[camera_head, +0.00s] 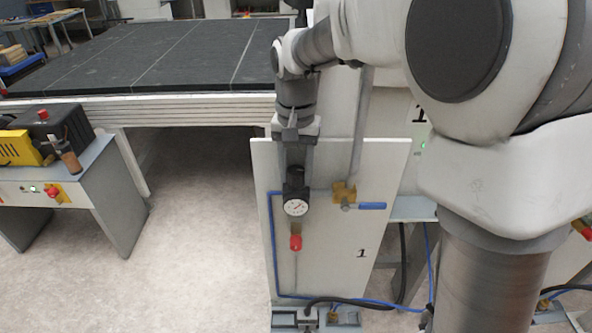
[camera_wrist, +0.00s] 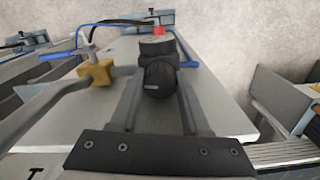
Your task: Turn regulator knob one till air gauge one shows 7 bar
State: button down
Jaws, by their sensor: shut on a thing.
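Regulator knob one (camera_wrist: 160,80) is black, round and ridged, with a light mark on its face. It sits on top of the regulator on the white panel (camera_head: 338,268) marked 1. My gripper (camera_wrist: 158,72) is shut on the knob, with one finger on each side. In the head view, my gripper (camera_head: 296,171) reaches down to the knob from above. Air gauge one (camera_head: 296,208) has a white round dial with a reddish needle, just below the knob. The needle's value is too small to read.
A blue hose (camera_head: 271,245) runs down the panel's left side. A dark-topped table (camera_head: 150,58) stands behind. Open floor lies left of the panel.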

aim_at(297, 170)
jog(key=shift+c, duration=1.9)
grip_release()
jog(key=shift+r, duration=0.1)
notch_tip(297, 170, up, 17)
jog(key=shift+r, duration=0.15)
